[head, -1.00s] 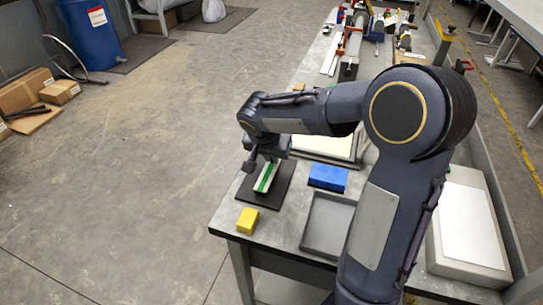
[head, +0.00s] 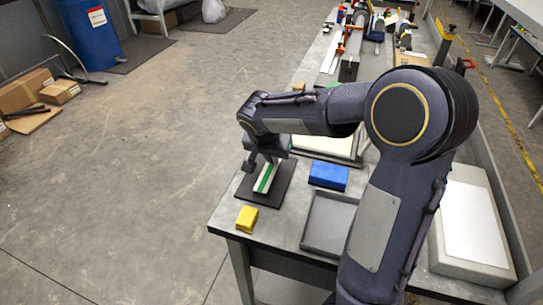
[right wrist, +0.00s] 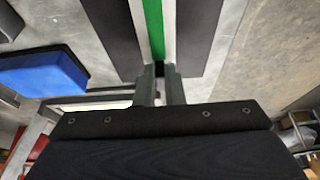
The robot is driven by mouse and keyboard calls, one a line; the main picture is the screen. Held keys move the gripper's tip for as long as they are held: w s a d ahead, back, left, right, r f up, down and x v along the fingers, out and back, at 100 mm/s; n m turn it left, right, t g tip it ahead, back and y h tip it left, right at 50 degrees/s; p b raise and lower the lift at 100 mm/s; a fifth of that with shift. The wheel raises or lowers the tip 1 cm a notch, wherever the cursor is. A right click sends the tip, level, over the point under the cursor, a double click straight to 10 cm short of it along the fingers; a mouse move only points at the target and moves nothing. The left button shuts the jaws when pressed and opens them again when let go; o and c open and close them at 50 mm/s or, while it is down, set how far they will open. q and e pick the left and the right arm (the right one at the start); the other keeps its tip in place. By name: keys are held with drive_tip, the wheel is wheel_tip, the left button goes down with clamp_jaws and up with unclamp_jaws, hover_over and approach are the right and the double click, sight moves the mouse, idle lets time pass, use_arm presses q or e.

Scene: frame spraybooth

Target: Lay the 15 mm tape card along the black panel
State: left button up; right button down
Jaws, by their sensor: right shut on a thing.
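The tape card, a narrow white strip with a green stripe (head: 265,179), is over the black panel (head: 281,189) near the table's left edge. My right gripper (head: 264,163) is shut on the far end of the card, from above. In the right wrist view, the card (right wrist: 155,28) runs away from the fingertips (right wrist: 160,70), with the black panel (right wrist: 196,35) showing on both sides of it. The card is roughly in line with the panel's long sides there. I cannot tell whether it touches the panel. My left gripper is not in view.
A blue block (head: 328,175) lies right of the panel, and a yellow block (head: 247,218) stands near the table's front left corner. An empty grey tray (head: 328,224) lies to the right. A pale board (head: 325,146) lies behind. Tools crowd the far table.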

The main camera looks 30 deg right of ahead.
sight(272, 166)
drive_tip(key=shift+f+b, duration=0.2)
drive_tip(key=shift+b, duration=0.15)
idle(0.6)
drive_tip(key=c, duration=1)
unclamp_jaws()
drive_tip(key=shift+o, duration=0.2)
drive_tip(key=shift+r, duration=0.1)
drive_tip(key=shift+r+p, duration=1.9)
drive_tip(key=shift+r, duration=1.05)
drive_tip(key=shift+s, duration=0.1)
drive_tip(key=s+a+n+t+y, duration=0.1)
drive_tip(key=s+a+n+y, duration=0.2)
drive_tip(key=s, duration=0.9)
drive_tip(key=s+a+n+t+y, duration=0.1)
drive_tip(key=s+a+n+y, duration=0.3)
drive_tip(key=s, duration=0.8)
drive_tip(key=a+n, duration=0.1)
drive_tip(key=a, duration=0.1)
drive_tip(key=shift+a+r+t, duration=0.3)
drive_tip(key=shift+r+t, duration=0.05)
drive_tip(key=shift+t, duration=0.05)
